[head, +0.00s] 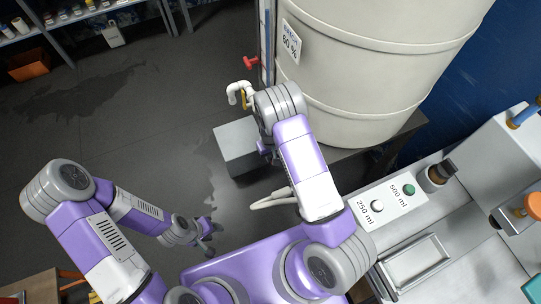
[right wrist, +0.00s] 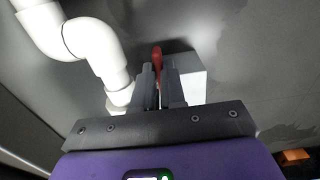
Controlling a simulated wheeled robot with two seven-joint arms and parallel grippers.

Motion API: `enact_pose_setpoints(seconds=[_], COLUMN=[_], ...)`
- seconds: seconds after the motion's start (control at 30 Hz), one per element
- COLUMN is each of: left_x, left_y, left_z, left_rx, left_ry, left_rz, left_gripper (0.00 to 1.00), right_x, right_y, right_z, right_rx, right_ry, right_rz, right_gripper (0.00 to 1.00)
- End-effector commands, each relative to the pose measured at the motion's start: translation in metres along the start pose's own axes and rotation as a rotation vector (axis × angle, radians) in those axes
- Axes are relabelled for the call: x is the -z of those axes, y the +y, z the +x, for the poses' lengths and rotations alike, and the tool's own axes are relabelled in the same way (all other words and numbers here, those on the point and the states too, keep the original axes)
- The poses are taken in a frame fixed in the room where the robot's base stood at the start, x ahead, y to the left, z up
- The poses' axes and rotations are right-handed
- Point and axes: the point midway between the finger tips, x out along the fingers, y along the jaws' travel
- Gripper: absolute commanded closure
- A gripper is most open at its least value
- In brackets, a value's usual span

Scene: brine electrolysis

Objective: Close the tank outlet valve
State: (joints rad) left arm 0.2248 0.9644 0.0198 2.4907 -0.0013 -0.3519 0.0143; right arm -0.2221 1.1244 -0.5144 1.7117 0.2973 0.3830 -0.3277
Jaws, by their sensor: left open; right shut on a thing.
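The beige tank (head: 370,60) stands at the top of the head view, with a white outlet pipe (head: 235,93) at its lower left. In the right wrist view the white pipe (right wrist: 95,42) bends down at the left, close to my fingers. My right gripper (right wrist: 158,75) is shut on a red valve handle (right wrist: 157,55), whose tip shows above the fingertips. My right wrist hides this grip in the head view. My left gripper (head: 207,236) is open and empty, low over the floor, away from the tank.
A grey block (head: 232,145) is below my right wrist. Another red handle (head: 251,63) sits beside the tank's level tube. A panel with 250 ml and 500 ml buttons (head: 391,202) is at right. Dark floor at left is mostly clear, with wet patches.

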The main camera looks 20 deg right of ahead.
Motion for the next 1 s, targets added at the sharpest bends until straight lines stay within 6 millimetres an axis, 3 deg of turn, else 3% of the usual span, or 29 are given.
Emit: enact_pose_setpoints(seconds=[0.37,1.0], left_x=[0.0,0.002], left_y=[0.001,-0.016], left_z=[-0.001,0.043], left_rx=[0.0,0.0], left_ry=[0.0,0.0], left_rz=[0.0,0.0], left_gripper=[0.57,0.57], right_x=[0.008,0.026], right_y=[0.0,0.001], right_z=[-0.014,-0.034], right_rx=[-0.002,-0.002], right_ry=[-0.177,-0.535], right_rz=[-0.002,0.001], right_gripper=[1.0,1.0])
